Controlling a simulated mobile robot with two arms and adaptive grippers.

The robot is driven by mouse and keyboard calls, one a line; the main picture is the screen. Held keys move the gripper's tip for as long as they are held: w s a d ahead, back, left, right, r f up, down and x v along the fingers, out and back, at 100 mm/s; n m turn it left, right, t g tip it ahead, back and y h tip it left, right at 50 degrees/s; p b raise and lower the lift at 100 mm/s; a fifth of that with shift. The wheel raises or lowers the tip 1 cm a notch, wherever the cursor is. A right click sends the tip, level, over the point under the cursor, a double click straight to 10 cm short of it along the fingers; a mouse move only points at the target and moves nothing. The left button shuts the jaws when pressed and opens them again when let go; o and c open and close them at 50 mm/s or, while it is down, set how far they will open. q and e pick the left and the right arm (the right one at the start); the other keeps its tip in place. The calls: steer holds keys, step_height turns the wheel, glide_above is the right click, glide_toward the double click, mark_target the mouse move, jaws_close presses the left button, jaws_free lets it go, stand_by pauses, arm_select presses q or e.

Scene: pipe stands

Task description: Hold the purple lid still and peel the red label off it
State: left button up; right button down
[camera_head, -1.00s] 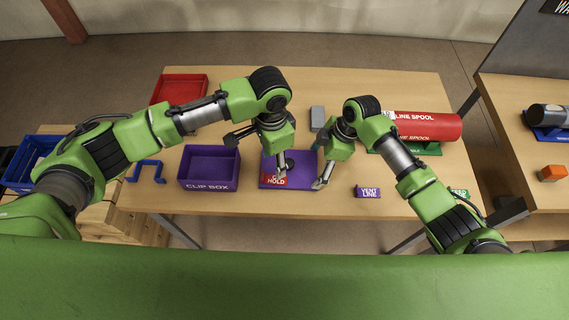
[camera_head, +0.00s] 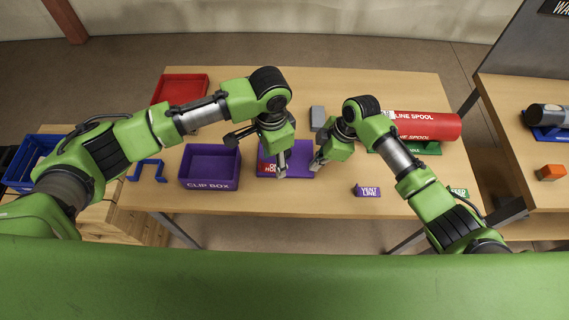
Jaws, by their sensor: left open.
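The flat purple lid (camera_head: 300,165) lies on the wooden table between my two grippers. The red label (camera_head: 268,167) with white lettering is on the lid's left part, partly covered by my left gripper. My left gripper (camera_head: 263,158) is open above the lid, with one light fingertip just right of the label. I cannot tell whether that fingertip touches the lid. My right gripper (camera_head: 317,164) points down at the lid's right edge; whether its fingers close on the edge is hidden.
A purple clip box (camera_head: 209,184) stands close left of the lid. A red tray (camera_head: 180,88) is behind it. A grey block (camera_head: 317,118) lies behind my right gripper, a red spool (camera_head: 430,126) at right. A small purple vent line block (camera_head: 367,191) is in front right.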

steer(key=c, duration=2.2)
jaws_free()
steer(key=shift+s+d+f, duration=0.15)
steer(key=shift+d+f, duration=0.15)
steer(key=shift+f, duration=0.25)
arm_select(q)
steer(key=shift+w+f, duration=0.15)
steer(key=shift+w, duration=0.1)
arm_select(e)
steer(key=shift+r, duration=0.1)
steer(key=v, duration=1.2)
steer(key=shift+w+a+r, duration=0.15)
steer(key=shift+w+r, duration=0.05)
steer(key=shift+w, duration=0.2)
